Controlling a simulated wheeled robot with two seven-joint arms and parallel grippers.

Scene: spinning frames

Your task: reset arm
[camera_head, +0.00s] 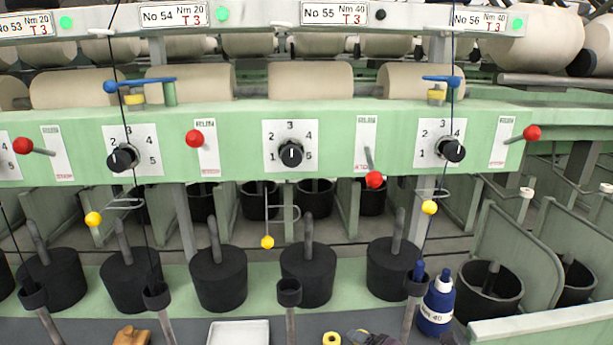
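Neither of my grippers shows in the head view, and no part of my arms can be made out. The view is filled by a green spinning frame (330,115) with red-ball levers along its front panel. The lever balls at the far left (22,146), left of centre (194,138) and far right (532,132) sit high. The lever ball right of centre (374,179) hangs low.
Black rotary knobs (291,154) sit between the levers. Black pots (219,279) stand in a row below.

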